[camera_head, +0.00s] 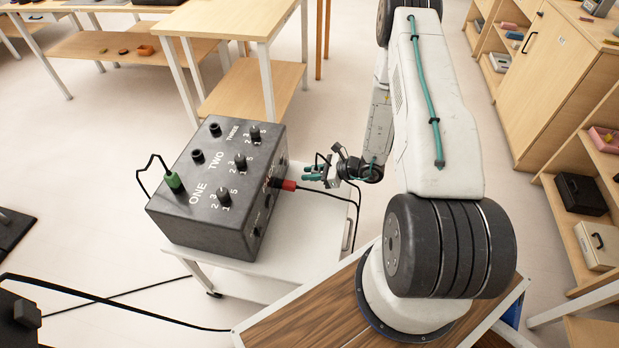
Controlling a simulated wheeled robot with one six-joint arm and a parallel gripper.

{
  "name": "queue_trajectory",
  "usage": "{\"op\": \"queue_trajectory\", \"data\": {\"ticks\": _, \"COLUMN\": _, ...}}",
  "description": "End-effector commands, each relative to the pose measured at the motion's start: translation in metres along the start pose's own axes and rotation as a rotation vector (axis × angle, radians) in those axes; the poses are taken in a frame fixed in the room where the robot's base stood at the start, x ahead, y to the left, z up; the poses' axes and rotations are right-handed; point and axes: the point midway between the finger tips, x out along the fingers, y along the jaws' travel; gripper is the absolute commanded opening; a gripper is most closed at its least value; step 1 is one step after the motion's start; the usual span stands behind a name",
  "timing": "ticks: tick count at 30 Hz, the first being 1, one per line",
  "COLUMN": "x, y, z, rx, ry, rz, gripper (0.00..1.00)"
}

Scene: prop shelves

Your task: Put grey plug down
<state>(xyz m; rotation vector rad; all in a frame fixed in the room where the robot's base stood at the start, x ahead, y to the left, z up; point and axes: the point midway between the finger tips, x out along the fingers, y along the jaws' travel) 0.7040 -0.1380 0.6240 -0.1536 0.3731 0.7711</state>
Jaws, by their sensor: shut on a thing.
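My gripper (311,173), with teal fingers, is just right of the black control box (210,240), above the white cart top (285,245). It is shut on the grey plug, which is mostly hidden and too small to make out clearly. A thin dark cable loops beside the fingers. The box has sockets and knobs marked ONE, TWO and THREE on its top. A green plug (174,182) stands upright in the socket by ONE. A red plug (288,184) sits in the box's right side, close below my fingertips, with its cable trailing right.
A wooden table (222,18) stands behind the box. Wooden shelves (597,165) with small props line the right side. Black cables (110,300) run across the floor at the lower left. The right part of the cart top is mostly clear.

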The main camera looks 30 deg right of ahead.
Motion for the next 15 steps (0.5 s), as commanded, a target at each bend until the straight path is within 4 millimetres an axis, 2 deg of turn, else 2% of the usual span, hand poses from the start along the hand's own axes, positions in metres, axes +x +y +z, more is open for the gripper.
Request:
{"op": "queue_trajectory", "data": {"ticks": 4, "x": 0.009, "y": -0.011, "z": 0.001, "rx": -0.001, "ry": 0.000, "rz": 0.001, "gripper": 0.00}}
{"op": "queue_trajectory", "data": {"ticks": 6, "x": 0.013, "y": -0.008, "z": -0.014, "rx": 0.004, "ry": 0.001, "rz": 0.002, "gripper": 0.00}}
{"op": "queue_trajectory", "data": {"ticks": 10, "x": 0.020, "y": -0.009, "z": -0.030, "rx": 0.001, "ry": 0.000, "rz": 0.001, "gripper": 0.00}}
{"op": "queue_trajectory", "data": {"ticks": 15, "x": 0.021, "y": -0.009, "z": -0.031, "rx": -0.001, "ry": -0.001, "rz": 0.001, "gripper": 0.00}}
